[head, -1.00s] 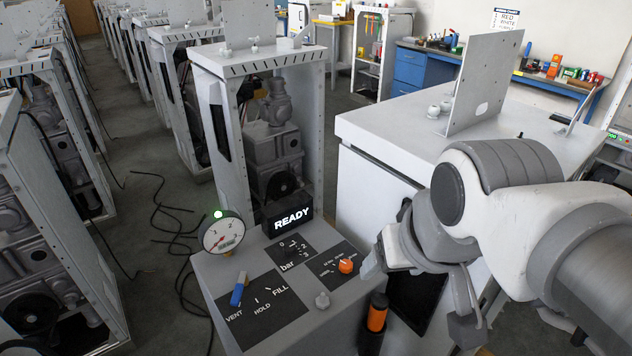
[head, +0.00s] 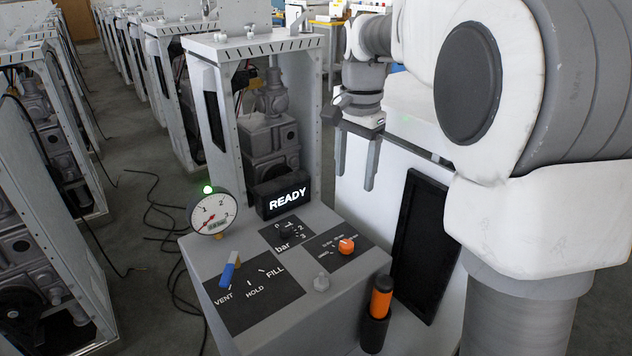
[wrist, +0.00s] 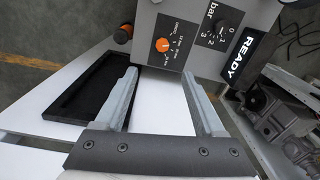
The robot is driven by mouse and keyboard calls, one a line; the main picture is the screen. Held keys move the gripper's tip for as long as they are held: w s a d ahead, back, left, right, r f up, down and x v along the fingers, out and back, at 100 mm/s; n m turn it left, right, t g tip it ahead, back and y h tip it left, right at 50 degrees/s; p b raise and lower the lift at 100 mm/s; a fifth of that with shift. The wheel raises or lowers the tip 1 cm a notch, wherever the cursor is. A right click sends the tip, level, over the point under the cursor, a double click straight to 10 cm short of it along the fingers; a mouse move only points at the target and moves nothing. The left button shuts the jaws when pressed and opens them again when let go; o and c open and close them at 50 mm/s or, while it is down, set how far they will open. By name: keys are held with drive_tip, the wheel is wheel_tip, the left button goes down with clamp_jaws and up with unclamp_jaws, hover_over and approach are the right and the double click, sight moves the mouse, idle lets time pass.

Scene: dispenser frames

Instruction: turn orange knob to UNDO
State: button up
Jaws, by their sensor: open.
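The orange knob (head: 346,246) sits on a black plate on the right of the grey console top (head: 345,280). In the wrist view the orange knob (wrist: 162,45) lies just beyond the fingertips, with small white labels beside it that I cannot read surely. A pale mark shows on the knob, but its exact setting is unclear. My gripper (head: 355,180) is open and empty, pointing down, above and behind the knob and apart from it. In the wrist view both fingers of my gripper (wrist: 159,74) show, with a wide gap between them.
An orange-handled tool (head: 381,297) stands in a holder at the right edge. A white cabinet stands behind.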

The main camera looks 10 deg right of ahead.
sight(347, 243)
drive_tip(key=shift+m, duration=0.4)
drive_tip(key=f+b, duration=0.1)
drive_tip(key=f, duration=0.5)
drive_tip(key=w+f+b, duration=0.1)
drive_tip(key=f+b, duration=0.1)
drive_tip(key=f, duration=0.4)
drive_tip(key=f+b, duration=0.2)
drive_tip(key=f, duration=0.5)
drive_tip(key=shift+w, duration=0.3)
drive_tip(key=shift+c, duration=0.2)
clamp_jaws()
